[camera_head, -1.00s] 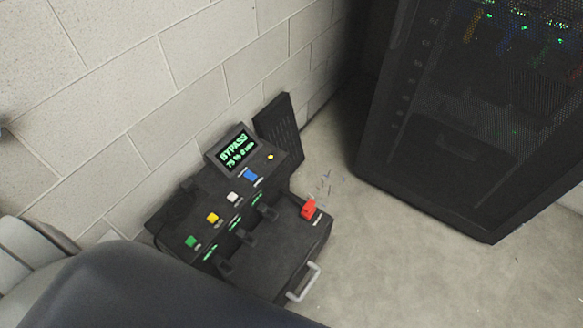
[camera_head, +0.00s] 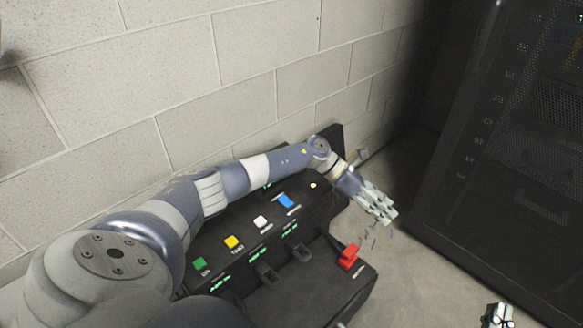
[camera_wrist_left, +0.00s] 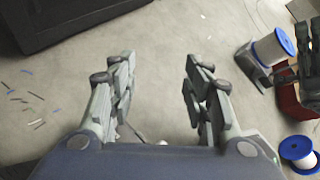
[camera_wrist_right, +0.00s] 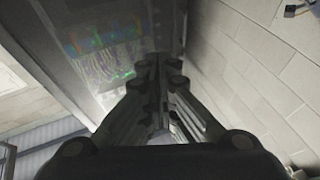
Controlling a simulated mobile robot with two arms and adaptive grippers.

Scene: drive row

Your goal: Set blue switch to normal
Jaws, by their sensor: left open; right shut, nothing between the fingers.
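The blue switch (camera_head: 286,201) is on the top of a black control box (camera_head: 325,290), at the far end of a row with white, yellow and green switches. My left arm reaches across behind this row. My left gripper (camera_head: 385,212) is beyond the box's far right corner, apart from the blue switch. Its fingers stand apart and empty over the floor in the left wrist view (camera_wrist_left: 160,90). My arm hides the display. My right gripper (camera_head: 497,315) shows partly at the bottom right; in the right wrist view (camera_wrist_right: 158,65) its fingers are together and empty.
A red switch (camera_head: 349,255) stands on the box's right part. A block wall (camera_head: 240,70) runs behind it. A black rack (camera_head: 510,150) stands at right, with floor between.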

